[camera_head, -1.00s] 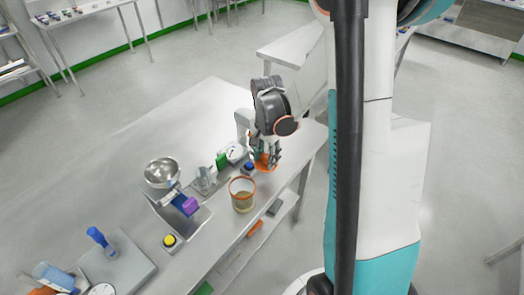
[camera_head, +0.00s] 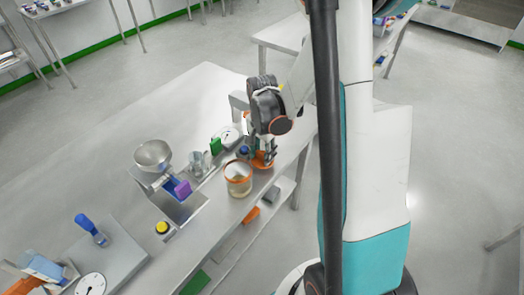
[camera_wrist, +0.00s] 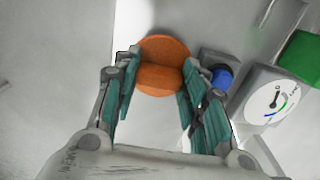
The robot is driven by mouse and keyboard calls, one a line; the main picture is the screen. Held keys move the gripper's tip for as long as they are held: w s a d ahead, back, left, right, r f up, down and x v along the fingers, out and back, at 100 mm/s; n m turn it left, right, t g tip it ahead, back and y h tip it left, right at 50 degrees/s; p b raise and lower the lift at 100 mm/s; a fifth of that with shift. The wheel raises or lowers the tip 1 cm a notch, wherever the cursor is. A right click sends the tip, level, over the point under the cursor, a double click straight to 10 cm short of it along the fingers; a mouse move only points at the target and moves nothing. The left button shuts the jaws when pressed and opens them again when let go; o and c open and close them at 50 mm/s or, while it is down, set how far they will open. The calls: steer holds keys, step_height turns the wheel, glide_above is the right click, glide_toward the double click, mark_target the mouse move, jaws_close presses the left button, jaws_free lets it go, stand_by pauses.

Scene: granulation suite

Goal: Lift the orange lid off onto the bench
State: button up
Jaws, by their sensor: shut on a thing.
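The orange lid (camera_wrist: 164,50) is a flat disc with a raised grip across it. My gripper (camera_wrist: 162,76) has its teal-padded fingers on both sides of this grip and is shut on it. In the head view my gripper (camera_head: 267,157) and the lid (camera_head: 262,163) are over the bench near its right edge, just beyond and right of an open jar (camera_head: 238,184). The jar is clear with an orange rim and pale contents. I cannot tell whether the lid touches the bench (camera_head: 190,98).
A blue-topped item (camera_wrist: 220,77) and a dial gauge (camera_wrist: 272,98) are close right of the lid in the wrist view. A green block (camera_head: 215,146), metal cup (camera_head: 198,164), steel bowl (camera_head: 153,155) and purple block (camera_head: 183,188) stand left. The bench's far left is clear.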

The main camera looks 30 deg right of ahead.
mark_target(262, 153)
steer(key=shift+f+b, duration=0.5)
steer(key=shift+f, duration=0.1)
stand_by(0.4)
steer(key=o, duration=1.1)
steer(key=shift+r, duration=0.15)
steer(key=shift+r, duration=3.95)
